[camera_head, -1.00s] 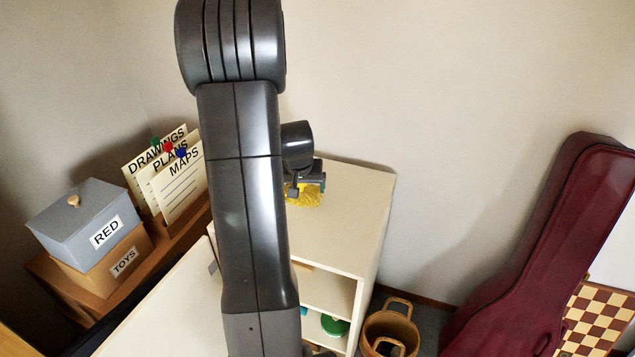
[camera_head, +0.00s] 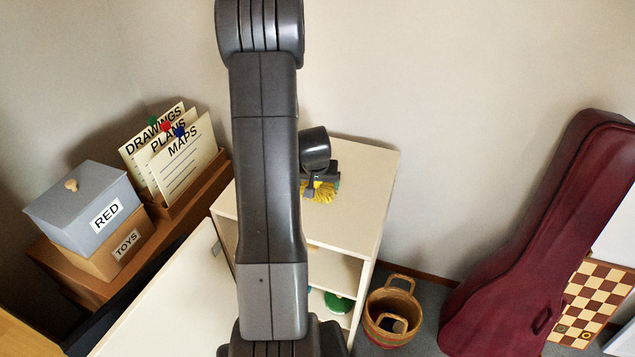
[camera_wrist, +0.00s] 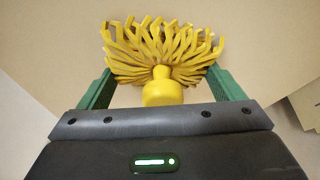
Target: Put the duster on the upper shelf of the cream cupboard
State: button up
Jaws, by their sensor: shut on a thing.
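The duster (camera_head: 322,192) has a yellow mop-like head; its yellow neck and strands show in the wrist view (camera_wrist: 163,50). My gripper (camera_wrist: 162,82) is shut on it, with green fingers on both sides. In the head view my gripper (camera_head: 318,182) and the duster appear over the top of the cream cupboard (camera_head: 365,185); the height above it is hard to judge. The upper shelf (camera_head: 336,268) shows at the cupboard's open front, partly hidden by my arm. The door (camera_head: 165,305) stands open at the left.
A green round thing (camera_head: 338,303) lies on a lower shelf. A wicker basket (camera_head: 392,312) stands right of the cupboard, and a dark red instrument case (camera_head: 540,240) further right. Labelled boxes (camera_head: 95,215) and upright files (camera_head: 172,155) stand at the left.

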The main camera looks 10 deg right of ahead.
jog(key=shift+f, duration=0.15)
jog(key=o, duration=0.9)
jog(key=shift+c, duration=0.2)
